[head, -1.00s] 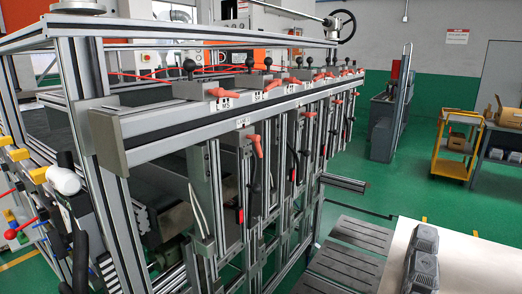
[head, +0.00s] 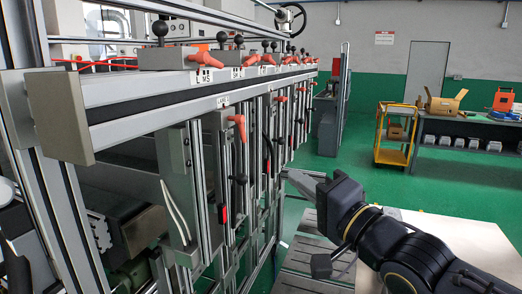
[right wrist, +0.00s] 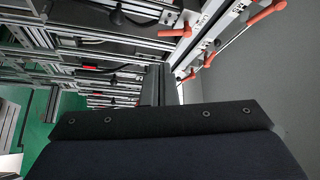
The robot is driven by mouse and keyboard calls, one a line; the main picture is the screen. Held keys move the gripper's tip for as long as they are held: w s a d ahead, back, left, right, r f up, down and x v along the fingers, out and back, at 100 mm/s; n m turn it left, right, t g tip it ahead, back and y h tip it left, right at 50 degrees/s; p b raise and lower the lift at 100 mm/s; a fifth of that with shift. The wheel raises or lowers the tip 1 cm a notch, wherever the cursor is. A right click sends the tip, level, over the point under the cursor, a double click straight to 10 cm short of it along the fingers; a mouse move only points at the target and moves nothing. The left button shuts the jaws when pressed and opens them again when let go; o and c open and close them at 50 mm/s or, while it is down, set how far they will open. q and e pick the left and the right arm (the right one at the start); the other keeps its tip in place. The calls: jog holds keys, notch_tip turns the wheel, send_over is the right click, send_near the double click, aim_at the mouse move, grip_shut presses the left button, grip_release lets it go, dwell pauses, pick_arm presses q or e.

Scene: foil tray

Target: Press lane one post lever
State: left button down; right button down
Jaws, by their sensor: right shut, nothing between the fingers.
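The lane one post lever (head: 237,125) is an orange handle near the top of the nearest post, just below a small white lane label (head: 222,101) on the long rail. My left gripper is not in view.
The aluminium frame's long rail (head: 150,100) carries black-knobbed blocks (head: 160,56) on top. More posts with orange levers recede behind. A pale table (head: 470,240) lies under my right arm. A yellow cart (head: 392,150) and grey bench (head: 455,130) stand far right. Green floor is open between.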

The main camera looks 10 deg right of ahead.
aim_at(245, 137)
jog(key=shift+a+r, duration=0.15)
jog(key=shift+r, duration=0.25)
jog(key=p+x, duration=0.2)
jog(key=x, duration=1.2)
jog(key=shift+s+r+p, duration=0.1)
jog(key=shift+r+p, duration=0.1)
jog(key=shift+p, duration=0.15)
jog(key=shift+f, duration=0.1)
jog(key=shift+y+b, duration=0.3)
jog(key=shift+n, duration=0.3)
